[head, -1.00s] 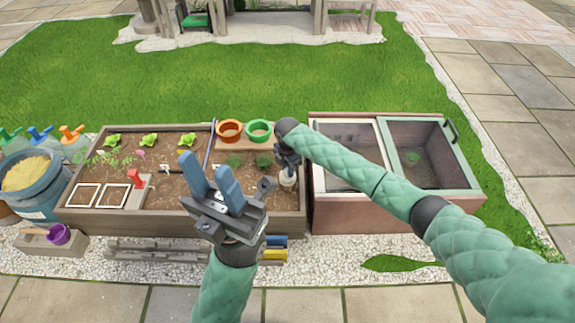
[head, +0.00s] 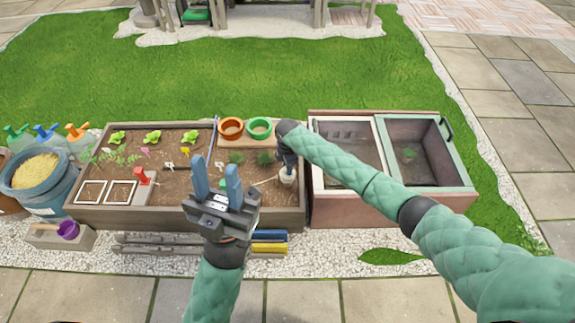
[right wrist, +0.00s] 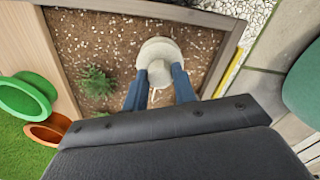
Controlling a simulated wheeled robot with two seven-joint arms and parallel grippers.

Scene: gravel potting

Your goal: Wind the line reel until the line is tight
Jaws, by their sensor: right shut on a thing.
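The line reel (head: 288,178) is a small pale round piece at the right end of the planter bed. In the right wrist view the reel (right wrist: 159,48) shows as a pale disc with a raised knob. My right gripper (right wrist: 160,84) is shut on the reel's knob, its blue fingers on either side. In the head view my right gripper (head: 288,164) is right over the reel and partly hides it. A thin pale line (head: 265,182) runs left from the reel; its tightness is unclear. My left gripper (head: 216,172) is open and empty in front of the bed.
The wooden planter (head: 130,214) holds soil, seedlings and a red-handled tool (head: 140,176). Orange (head: 231,129) and green (head: 260,128) pots stand at its back. A cold frame (head: 455,200) stands to the right. Blue and yellow bars (head: 268,248) lie in front.

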